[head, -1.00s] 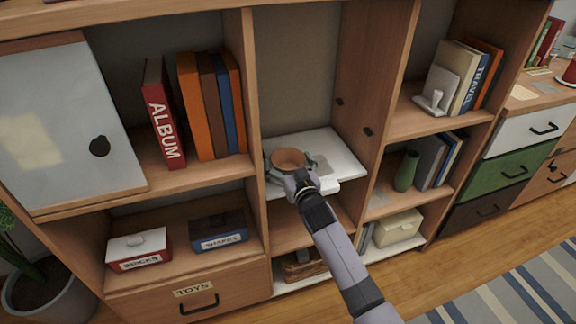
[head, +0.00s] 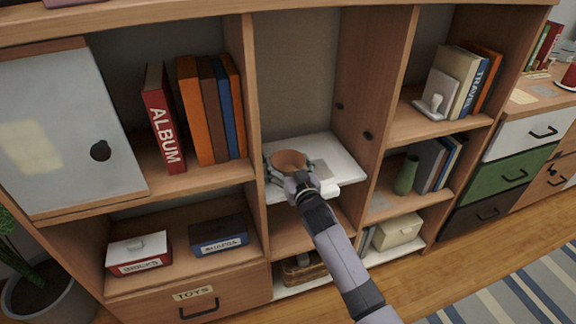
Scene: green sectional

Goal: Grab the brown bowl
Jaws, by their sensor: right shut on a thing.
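The brown bowl (head: 289,159) is at the white shelf (head: 338,153) in the middle column of the shelving unit. My right gripper (head: 290,166) reaches in from the lower right, with its fingers around the bowl's sides. It is shut on the bowl, whose opening faces up. The bowl's lower part is hidden by the gripper, so I cannot tell whether it touches the shelf. My left gripper is not in view.
Upright dividers (head: 373,95) stand on both sides of the middle compartment. A green vase (head: 406,175) stands to the right, and books (head: 210,108) stand to the left. A wicker basket (head: 303,268) is below. The compartment above the bowl is clear.

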